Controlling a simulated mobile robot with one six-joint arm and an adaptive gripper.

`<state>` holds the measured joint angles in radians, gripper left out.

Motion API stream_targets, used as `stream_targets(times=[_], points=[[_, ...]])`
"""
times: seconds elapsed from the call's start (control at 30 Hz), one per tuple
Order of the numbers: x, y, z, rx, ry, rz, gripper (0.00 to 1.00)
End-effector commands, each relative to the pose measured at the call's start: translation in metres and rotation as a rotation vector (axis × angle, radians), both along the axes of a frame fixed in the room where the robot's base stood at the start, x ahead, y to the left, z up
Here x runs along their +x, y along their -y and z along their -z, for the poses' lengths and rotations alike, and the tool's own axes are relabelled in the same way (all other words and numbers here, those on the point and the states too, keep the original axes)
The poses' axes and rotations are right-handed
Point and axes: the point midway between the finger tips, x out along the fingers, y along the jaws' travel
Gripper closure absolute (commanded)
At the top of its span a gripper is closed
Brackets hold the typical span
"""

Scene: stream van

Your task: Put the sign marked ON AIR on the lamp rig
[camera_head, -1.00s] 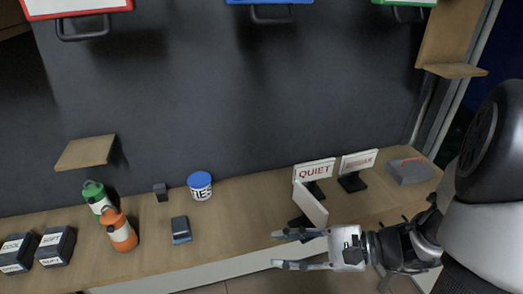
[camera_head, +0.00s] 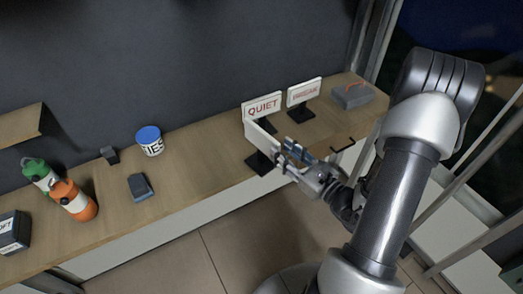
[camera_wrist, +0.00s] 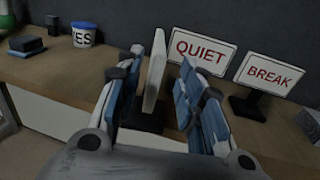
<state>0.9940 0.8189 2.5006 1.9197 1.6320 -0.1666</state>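A white sign panel (camera_head: 262,142) on a dark base stands on the wooden counter, turned so that its text cannot be read. In the wrist view the panel (camera_wrist: 155,76) shows nearly edge-on between my two fingers. My gripper (camera_head: 290,152) is open at this sign; in the wrist view its fingers (camera_wrist: 157,90) stand on either side with gaps to the panel. A sign marked QUIET (camera_head: 263,107) and a sign marked BREAK (camera_wrist: 268,75) stand behind and to the right. No lettering ON AIR is visible. I cannot make out a lamp rig.
A grey box (camera_head: 352,95) lies at the counter's right end. To the left are a blue-lidded tub (camera_head: 150,141), a small dark block (camera_head: 140,187), an orange bottle (camera_head: 74,200) and a green-topped bottle (camera_head: 38,172). A small wooden shelf (camera_head: 20,122) juts from the wall.

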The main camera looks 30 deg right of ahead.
Motion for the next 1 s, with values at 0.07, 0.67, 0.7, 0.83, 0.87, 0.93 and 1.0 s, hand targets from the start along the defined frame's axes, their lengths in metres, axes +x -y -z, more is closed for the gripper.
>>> stream_targets(times=[0.07,0.67,0.7,0.83,0.87,0.93,1.0], points=[[0.016,-0.005,0.000,-0.003,0.002,-0.007,0.65],[0.084,-0.023,0.000,-0.003,0.002,-0.004,0.65],[0.088,-0.024,0.000,-0.002,0.001,-0.005,0.65],[0.093,-0.025,-0.001,-0.001,0.001,-0.001,0.65],[0.094,-0.025,-0.001,-0.001,0.001,-0.001,0.65],[0.093,-0.025,-0.001,-0.001,0.001,-0.001,0.65],[0.093,-0.025,-0.001,-0.001,0.000,-0.001,0.65]])
